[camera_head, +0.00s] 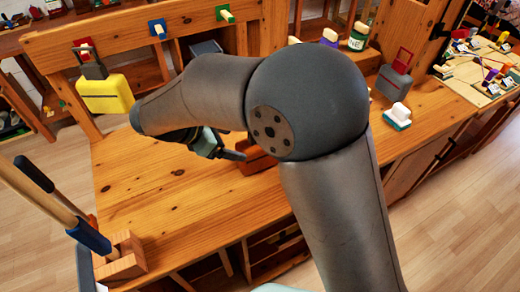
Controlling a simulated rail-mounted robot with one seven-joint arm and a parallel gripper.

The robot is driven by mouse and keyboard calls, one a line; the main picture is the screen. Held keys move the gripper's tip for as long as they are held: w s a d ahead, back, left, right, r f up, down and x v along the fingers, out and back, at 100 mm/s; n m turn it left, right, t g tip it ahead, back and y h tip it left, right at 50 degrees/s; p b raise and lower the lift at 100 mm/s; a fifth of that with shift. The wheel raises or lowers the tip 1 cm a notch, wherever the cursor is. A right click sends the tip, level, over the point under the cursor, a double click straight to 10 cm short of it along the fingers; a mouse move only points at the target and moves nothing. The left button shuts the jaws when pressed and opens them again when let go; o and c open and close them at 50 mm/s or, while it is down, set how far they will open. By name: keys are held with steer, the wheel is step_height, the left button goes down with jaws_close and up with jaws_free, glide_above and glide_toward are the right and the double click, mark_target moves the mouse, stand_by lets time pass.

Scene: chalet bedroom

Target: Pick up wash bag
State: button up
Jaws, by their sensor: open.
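A yellow bag (104,93) with a dark loop hangs below a red peg at the upper left of the wooden rack. I cannot tell which is the wash bag. My gripper (233,153) is open, above the wooden desk, mostly hidden behind my arm. It is right of the yellow bag and apart from it. A reddish-brown wooden box (258,160) is beside and below the fingers, partly covered by my arm; I cannot tell whether they touch.
The desk (150,205) is bare at its front left. A wooden holder (122,258) with long handles stands at the left. Blue (157,28) and green (226,14) pegs line the rack.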

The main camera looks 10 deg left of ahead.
steer(key=x, duration=0.4)
steer(key=shift+d+f, duration=0.1)
steer(key=shift+w+p+x, duration=0.15)
steer(key=shift+p+x, duration=0.05)
steer(key=shift+x, duration=1.1)
steer(key=shift+w+p+x, duration=0.15)
steer(key=shift+x, duration=1.2)
steer(key=shift+r, duration=0.25)
steer(key=c, duration=1.3)
